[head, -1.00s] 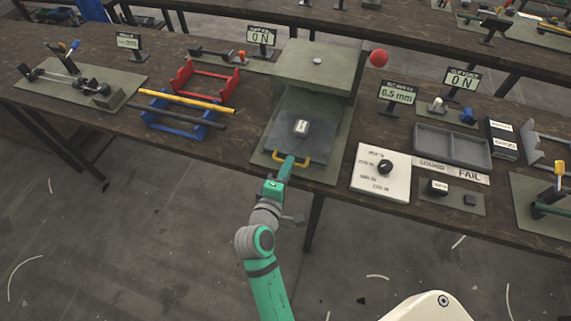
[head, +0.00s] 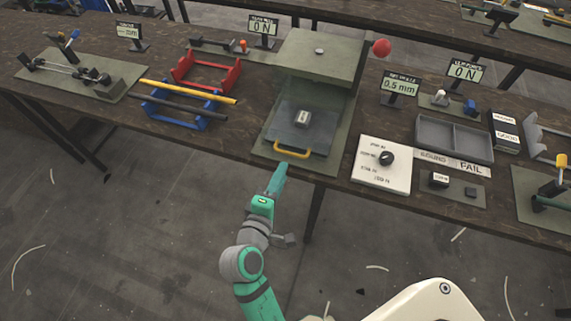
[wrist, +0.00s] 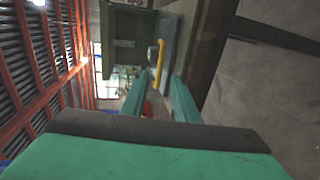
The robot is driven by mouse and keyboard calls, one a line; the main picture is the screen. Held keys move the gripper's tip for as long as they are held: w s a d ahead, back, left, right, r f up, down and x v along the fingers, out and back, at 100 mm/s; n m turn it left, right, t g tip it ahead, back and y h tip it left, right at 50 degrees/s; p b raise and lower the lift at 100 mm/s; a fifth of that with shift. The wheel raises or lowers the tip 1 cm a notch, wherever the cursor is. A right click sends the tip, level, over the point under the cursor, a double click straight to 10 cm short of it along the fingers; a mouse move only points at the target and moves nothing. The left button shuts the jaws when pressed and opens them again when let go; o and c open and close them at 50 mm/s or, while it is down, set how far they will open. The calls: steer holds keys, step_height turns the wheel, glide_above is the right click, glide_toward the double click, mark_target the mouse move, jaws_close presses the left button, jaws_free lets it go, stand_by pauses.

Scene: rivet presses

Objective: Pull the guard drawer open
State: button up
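The guard drawer (head: 285,135) is a dark grey plate at the front of the green press (head: 320,52). It sticks out from under the press's upper block, with a small light block (head: 303,118) on it. Its yellow handle (head: 292,150) is at the front edge, and the handle also shows in the wrist view (wrist: 160,62). My gripper (head: 283,168) is just in front of the handle, apart from it. In the wrist view my gripper (wrist: 160,95) has its two fingers spread with nothing between them, and the handle lies beyond the tips.
A dial panel (head: 370,175) and a grey two-part tray (head: 425,150) stand to the right of the press. Blue (head: 180,115) and red (head: 210,75) racks stand to the left. A red ball (head: 381,47) is beside the press top.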

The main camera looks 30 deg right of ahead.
steer(key=shift+v, duration=1.45)
steer(key=s+a+f+t+y, duration=0.3)
steer(key=s+a+f+y, duration=0.45)
steer(key=a+f, duration=0.35)
steer(key=s+a+r+m+t+y, duration=0.1)
steer(key=s+a+r+m+y, duration=0.1)
steer(key=s+m, duration=0.2)
steer(key=s+a+r+m+t+y, duration=0.1)
steer(key=s+a+r+m+y, duration=0.1)
steer(key=s, duration=0.8)
steer(key=shift+a+r+m, duration=0.65)
steer(key=shift+a+m, duration=0.1)
steer(key=shift+m, duration=0.45)
